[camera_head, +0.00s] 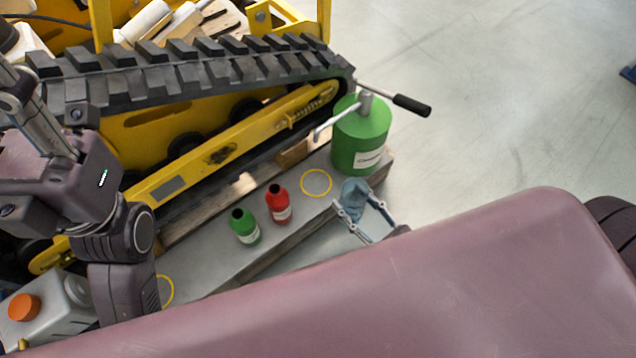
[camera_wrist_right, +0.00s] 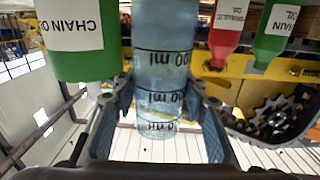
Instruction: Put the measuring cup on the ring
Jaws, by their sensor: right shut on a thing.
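The measuring cup (camera_head: 354,190) is translucent blue and held over the front edge of the bench near its right end. In the right wrist view the cup (camera_wrist_right: 160,75) shows black millilitre marks between the fingers. My right gripper (camera_head: 362,212) is shut on it. One yellow ring (camera_head: 302,183) lies on the bench just left of the cup, apart from it and empty. A second yellow ring (camera_head: 172,290) lies at the bench's near left, partly hidden by my left arm. My left gripper is not in view.
A green chain oil can (camera_head: 358,140) with a spout and handle stands right behind the cup. A red bottle (camera_head: 279,205) and a small green bottle (camera_head: 244,227) stand left of the ring. The yellow tracked carrier (camera_head: 230,150) borders the back. A white canister (camera_head: 50,315) stands at lower left.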

